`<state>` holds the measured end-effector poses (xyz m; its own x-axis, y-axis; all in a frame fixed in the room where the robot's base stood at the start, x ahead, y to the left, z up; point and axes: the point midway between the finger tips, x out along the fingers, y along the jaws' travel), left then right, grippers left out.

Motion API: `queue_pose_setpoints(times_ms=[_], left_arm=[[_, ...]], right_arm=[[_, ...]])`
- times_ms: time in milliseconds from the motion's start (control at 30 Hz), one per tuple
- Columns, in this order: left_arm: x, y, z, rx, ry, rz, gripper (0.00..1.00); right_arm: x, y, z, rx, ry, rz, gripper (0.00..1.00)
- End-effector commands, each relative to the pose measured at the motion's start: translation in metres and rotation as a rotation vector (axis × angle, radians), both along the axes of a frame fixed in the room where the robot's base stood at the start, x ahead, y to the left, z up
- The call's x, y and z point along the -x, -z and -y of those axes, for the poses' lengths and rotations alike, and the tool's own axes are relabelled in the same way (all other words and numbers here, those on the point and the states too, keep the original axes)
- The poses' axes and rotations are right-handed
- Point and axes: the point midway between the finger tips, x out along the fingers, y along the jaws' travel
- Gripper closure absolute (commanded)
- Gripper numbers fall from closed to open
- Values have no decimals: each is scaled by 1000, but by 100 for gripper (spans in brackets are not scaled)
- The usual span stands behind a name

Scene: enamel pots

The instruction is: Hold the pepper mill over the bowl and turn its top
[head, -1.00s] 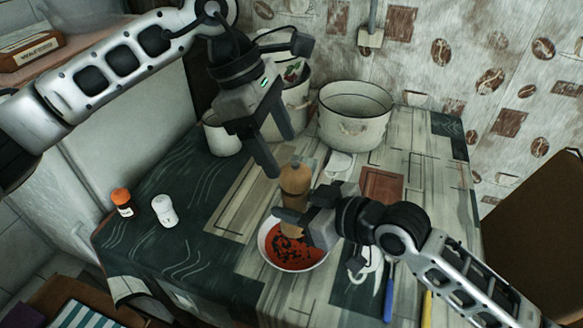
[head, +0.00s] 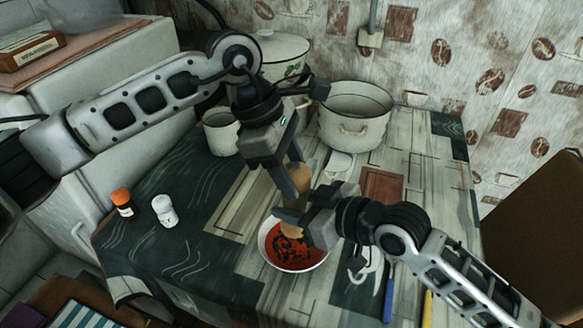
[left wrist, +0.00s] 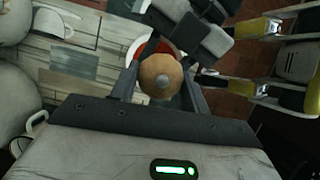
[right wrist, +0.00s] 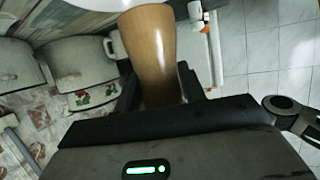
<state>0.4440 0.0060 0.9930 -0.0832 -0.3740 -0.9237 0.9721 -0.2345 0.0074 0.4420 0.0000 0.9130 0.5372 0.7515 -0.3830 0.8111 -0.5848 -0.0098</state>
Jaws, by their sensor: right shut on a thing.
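The wooden pepper mill (head: 297,228) stands roughly upright over the bowl (head: 268,256), a white bowl with red contents and dark specks. My right gripper (head: 301,222) is shut on the mill's body, which fills the middle of the right wrist view (right wrist: 150,55). My left gripper (head: 296,182) points down at the mill's top from above. The fingers hide part of the mill in the head view.
A white pot (head: 352,130), a lidded pot (head: 285,50) and a mug (head: 220,135) stand behind. Blue (head: 388,300) and yellow (head: 427,308) handles lie near the right arm.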

Motion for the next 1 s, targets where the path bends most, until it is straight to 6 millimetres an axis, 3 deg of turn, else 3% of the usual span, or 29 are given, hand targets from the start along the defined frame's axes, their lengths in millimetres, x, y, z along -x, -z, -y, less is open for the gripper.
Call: queue_pose_setpoints(times_ms=[467,1000], left_arm=[[-1,0,0,-1,153,0,77],[-4,0,3,3,650,-3,77]], right_arm=[[0,-1,0,-2,0,1,87],[0,-1,0,-1,0,1,87]])
